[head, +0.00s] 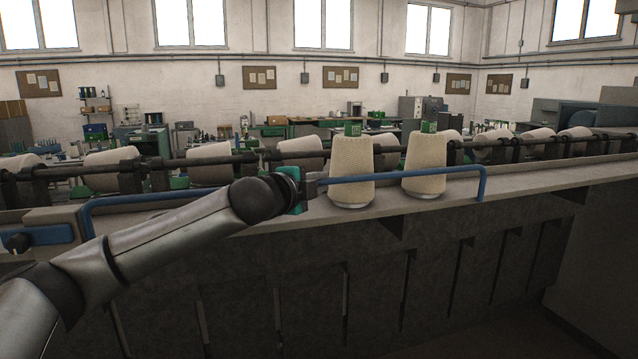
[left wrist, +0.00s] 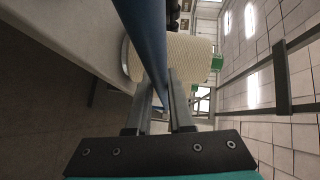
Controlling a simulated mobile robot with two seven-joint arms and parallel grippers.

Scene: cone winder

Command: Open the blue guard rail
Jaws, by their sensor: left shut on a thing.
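The blue guard rail (head: 400,174) runs along the front edge of the winder's ledge in the head view, with a bent-down end at each side. My left gripper (head: 318,183) is at the middle of the rail, shut on it. In the left wrist view the blue rail (left wrist: 143,35) passes down between the two fingers of my left gripper (left wrist: 160,98). My arm hides part of the rail's left half. My right gripper is not in view.
Two cream yarn cones, one nearer (head: 352,170) and one to its right (head: 426,163), stand upright on the ledge (head: 520,187) just behind the rail. Several more cones lie along a dark shaft behind.

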